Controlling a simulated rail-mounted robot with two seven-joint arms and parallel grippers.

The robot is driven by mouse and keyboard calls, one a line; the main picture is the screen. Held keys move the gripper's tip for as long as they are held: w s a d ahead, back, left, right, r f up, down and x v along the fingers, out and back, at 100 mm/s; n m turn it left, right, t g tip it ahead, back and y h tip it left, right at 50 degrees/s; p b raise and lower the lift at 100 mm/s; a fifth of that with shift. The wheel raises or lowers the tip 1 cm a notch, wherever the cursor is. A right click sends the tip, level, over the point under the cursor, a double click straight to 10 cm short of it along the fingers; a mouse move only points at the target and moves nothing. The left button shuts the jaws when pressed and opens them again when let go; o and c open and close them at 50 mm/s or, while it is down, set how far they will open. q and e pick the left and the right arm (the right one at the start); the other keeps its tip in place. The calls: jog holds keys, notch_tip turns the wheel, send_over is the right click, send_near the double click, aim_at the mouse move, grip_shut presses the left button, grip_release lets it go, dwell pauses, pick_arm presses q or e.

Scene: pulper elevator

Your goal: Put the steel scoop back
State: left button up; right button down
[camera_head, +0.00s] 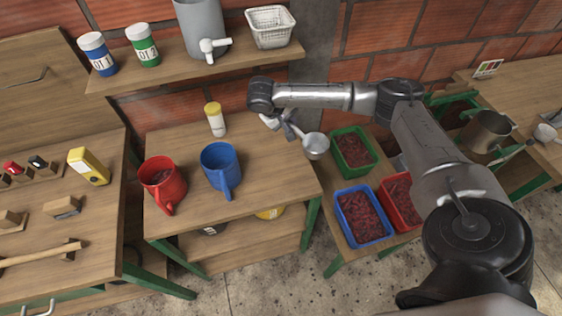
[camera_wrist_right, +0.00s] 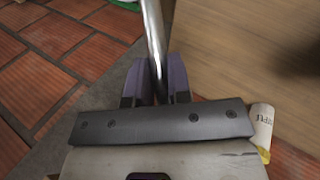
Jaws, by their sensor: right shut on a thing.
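The steel scoop (camera_head: 316,147) has a round bowl. It hangs in the air beside the right edge of the table with the mugs, left of the green crate. My right gripper (camera_head: 287,125) is shut on its handle, and small parts of the grip are hard to make out in the head view. In the right wrist view, the shiny handle (camera_wrist_right: 153,32) runs up between the two dark fingers of my right gripper (camera_wrist_right: 156,82). The scoop's bowl is out of that view. My left gripper is not in view.
A red mug (camera_head: 163,184), a blue mug (camera_head: 221,166) and a yellow-capped bottle (camera_head: 215,119) stand on the middle table (camera_head: 270,175). Green (camera_head: 353,150), blue (camera_head: 363,217) and red (camera_head: 400,202) crates of red fruit stand to the right.

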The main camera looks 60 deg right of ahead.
jog(key=shift+d+n+t, duration=0.15)
jog(key=shift+n+t, duration=0.15)
jog(key=shift+n, duration=0.1)
jog(key=shift+w+n, duration=0.1)
jog(key=shift+n, duration=0.2)
jog(key=shift+w+a+f+b, duration=0.65)
jog(key=shift+w+f+b, duration=0.05)
jog(key=shift+w+f, duration=1.15)
jog(key=shift+w+a+f+b, duration=0.65)
jog(key=shift+w+f, duration=1.15)
jog(key=shift+w+a+f+b, duration=0.65)
jog(key=shift+w+f+b, duration=0.05)
jog(key=shift+w+f, duration=1.15)
